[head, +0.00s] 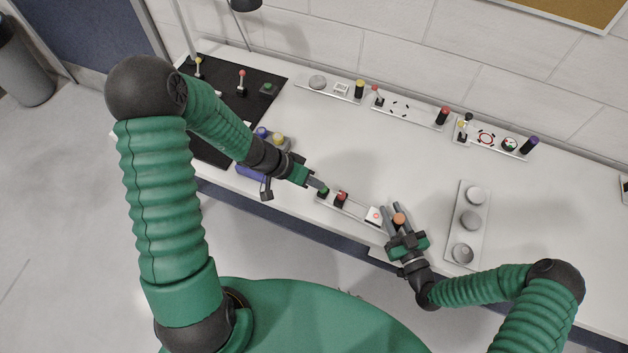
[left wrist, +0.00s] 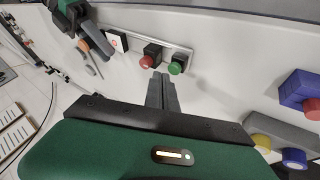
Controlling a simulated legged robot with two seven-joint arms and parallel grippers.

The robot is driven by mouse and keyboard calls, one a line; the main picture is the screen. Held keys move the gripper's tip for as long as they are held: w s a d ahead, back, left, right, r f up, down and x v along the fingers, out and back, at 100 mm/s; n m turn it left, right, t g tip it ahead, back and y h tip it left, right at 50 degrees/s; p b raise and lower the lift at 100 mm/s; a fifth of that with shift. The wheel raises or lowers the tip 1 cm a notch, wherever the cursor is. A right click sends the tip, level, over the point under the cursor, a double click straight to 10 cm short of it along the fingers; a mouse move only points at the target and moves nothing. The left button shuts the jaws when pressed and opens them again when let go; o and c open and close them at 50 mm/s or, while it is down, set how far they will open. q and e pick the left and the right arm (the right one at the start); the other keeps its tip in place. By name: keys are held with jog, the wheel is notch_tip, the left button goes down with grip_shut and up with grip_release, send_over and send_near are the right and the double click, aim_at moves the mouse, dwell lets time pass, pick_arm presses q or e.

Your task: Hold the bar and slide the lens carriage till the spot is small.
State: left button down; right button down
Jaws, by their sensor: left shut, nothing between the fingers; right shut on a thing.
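A narrow pale bar (head: 358,211) lies near the table's front edge. On it are a green knob (head: 323,192), a black block with a red knob (head: 341,198), and a white square with a small red spot (head: 375,215). In the left wrist view the red knob (left wrist: 147,62) sits just left of the green knob (left wrist: 176,67). My left gripper (head: 317,184) is shut and empty, with its fingertips close beside the green knob; contact is unclear. My right gripper (head: 393,209) is shut on an orange-topped piece (head: 399,219) at the bar's right end.
A grey plate (head: 452,225) with several round knobs lies to the right. A black mat (head: 225,85) is at the far left. The table between front and back panels is clear.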

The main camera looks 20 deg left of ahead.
aim_at(341, 200)
pick_arm(q)
jog(key=x, duration=0.6)
jog(key=shift+w+d+f, duration=0.1)
jog(key=shift+f, duration=0.1)
